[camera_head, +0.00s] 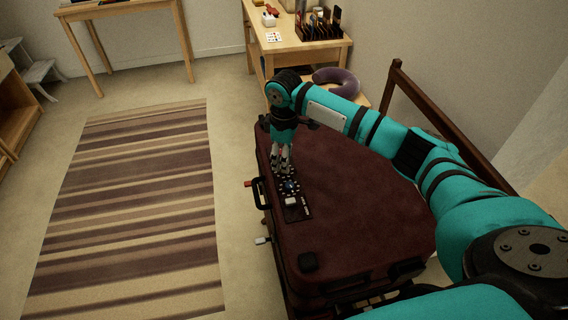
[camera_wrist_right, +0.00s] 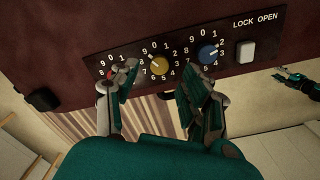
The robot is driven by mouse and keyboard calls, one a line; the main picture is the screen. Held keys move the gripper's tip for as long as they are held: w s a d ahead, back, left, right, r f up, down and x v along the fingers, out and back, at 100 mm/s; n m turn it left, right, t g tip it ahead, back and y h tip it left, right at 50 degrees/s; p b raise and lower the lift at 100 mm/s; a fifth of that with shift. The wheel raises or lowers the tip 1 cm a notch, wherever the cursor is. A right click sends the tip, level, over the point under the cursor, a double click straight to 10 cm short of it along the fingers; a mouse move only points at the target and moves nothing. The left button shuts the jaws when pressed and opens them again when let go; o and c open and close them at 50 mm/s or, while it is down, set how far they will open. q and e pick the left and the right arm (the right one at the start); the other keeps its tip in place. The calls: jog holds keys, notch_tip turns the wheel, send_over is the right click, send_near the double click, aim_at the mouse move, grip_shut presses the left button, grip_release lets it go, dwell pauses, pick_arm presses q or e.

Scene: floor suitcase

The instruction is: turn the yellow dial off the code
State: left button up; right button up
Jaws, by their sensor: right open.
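The yellow dial (camera_wrist_right: 159,65) is on the dark code panel (camera_wrist_right: 98,57) of the maroon suitcase (camera_head: 355,205). Its white mark seems to point up and left, near the 9. My right gripper (camera_wrist_right: 158,76) is open, one finger on either side of the yellow dial's lower area; I see no clear contact. In the head view my right gripper (camera_head: 283,168) points down over the panel's far end (camera_head: 299,212). A small teal gripper, seemingly my left one (camera_wrist_right: 297,82), shows at the right wrist view's right edge; its jaws are too small to read.
A blue dial (camera_wrist_right: 208,54) and a white lock slider (camera_wrist_right: 245,51) sit right of the yellow dial. A red dial (camera_wrist_right: 109,75) at left is largely hidden by a finger. A striped rug (camera_head: 140,200) lies left; a desk (camera_head: 300,48) stands behind.

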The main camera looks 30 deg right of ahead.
notch_tip(320, 180, down, 2)
jog(key=shift+f, duration=0.5)
jog(key=c, duration=0.7)
pick_arm(q)
jog(key=shift+s+f, duration=0.1)
jog(key=shift+s, duration=0.55)
pick_arm(e)
grip_shut()
